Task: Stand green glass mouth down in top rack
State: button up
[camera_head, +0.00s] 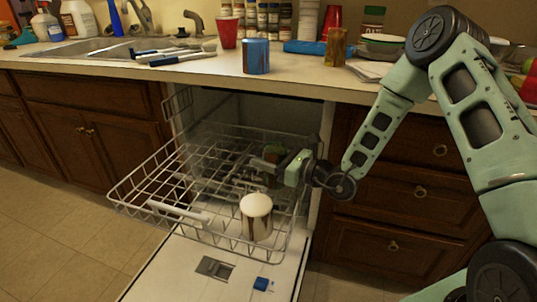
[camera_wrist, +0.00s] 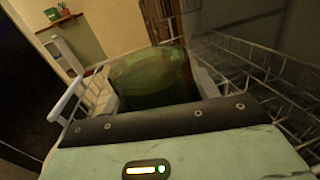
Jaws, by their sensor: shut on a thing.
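My gripper (camera_head: 268,163) is shut on the green glass (camera_head: 273,152), inside the back right part of the pulled-out top rack (camera_head: 130,192). In the wrist view the green glass (camera_wrist: 152,78) fills the space between the fingers, with rack wires on both sides. The fingers and rack partly hide the glass in the head view. I cannot tell which way its mouth faces or whether it touches the rack wires.
A brown and white cup (camera_head: 257,222) stands in the rack's front right part. The rack's left half is empty. The open dishwasher door (camera_head: 185,272) lies below. A blue cup (camera_head: 256,57), red cup (camera_head: 228,33) and brown glass (camera_head: 335,48) stand on the counter above.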

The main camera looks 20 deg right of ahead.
jog(key=shift+f+b, duration=1.1)
jog(key=shift+f, duration=1.2)
jog(key=shift+f, duration=0.1)
jog(key=o, duration=1.2)
jog(key=shift+f, duration=0.1)
jog(key=shift+s, duration=0.1)
